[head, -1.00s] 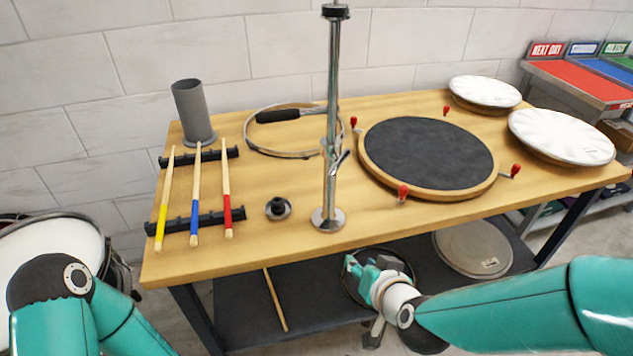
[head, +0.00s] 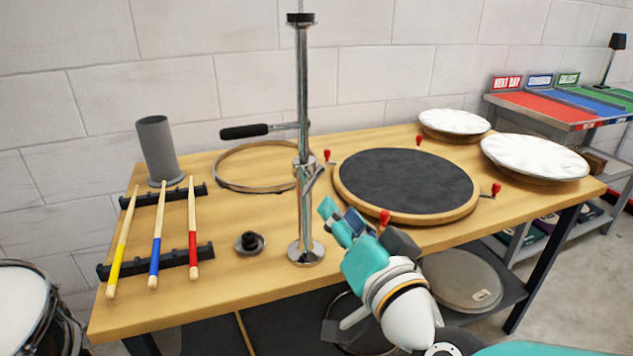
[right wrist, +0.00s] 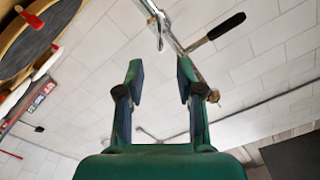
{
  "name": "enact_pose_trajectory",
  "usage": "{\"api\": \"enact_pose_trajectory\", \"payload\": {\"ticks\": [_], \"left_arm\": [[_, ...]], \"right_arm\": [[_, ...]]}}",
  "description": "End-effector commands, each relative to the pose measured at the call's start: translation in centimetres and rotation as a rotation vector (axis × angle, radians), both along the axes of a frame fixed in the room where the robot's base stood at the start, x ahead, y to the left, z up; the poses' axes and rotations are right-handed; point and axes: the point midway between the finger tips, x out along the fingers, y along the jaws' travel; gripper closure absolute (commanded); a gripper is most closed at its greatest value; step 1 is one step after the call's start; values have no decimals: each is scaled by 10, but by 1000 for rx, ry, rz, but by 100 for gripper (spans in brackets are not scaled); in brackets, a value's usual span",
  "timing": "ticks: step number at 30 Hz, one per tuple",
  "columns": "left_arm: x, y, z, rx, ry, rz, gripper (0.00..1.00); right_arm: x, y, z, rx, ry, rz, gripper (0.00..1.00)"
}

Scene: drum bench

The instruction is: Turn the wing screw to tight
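The wing screw (head: 312,179) is a small chrome wing partway up the chrome stand (head: 304,215), on its right side. The stand (right wrist: 176,42) passes beyond the fingertips at upper right there; I cannot tell the wing screw clearly in that view. My left gripper is not in view.
A rod with a black grip (head: 245,131) sticks out left from the stand. The round black practice pad (head: 405,181) with red-tipped clamps lies close behind my right gripper. Drumsticks (head: 156,235) on a rack, a grey tube (head: 157,150) and a small black knob (head: 249,242) stand left.

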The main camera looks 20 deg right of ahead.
Motion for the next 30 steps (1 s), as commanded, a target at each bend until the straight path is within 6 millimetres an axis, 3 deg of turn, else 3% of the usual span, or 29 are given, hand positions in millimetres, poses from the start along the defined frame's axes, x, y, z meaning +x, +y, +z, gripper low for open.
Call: {"api": "enact_pose_trajectory", "payload": {"ticks": [9,15,21,30], "left_arm": [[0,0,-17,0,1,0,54],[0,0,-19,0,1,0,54],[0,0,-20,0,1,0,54],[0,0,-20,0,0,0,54]], "right_arm": [[70,1,-3,-1,3,-3,64],[101,2,-2,-1,3,-2,64],[115,2,-1,0,0,-2,64],[116,2,-1,0,1,-2,64]]}}
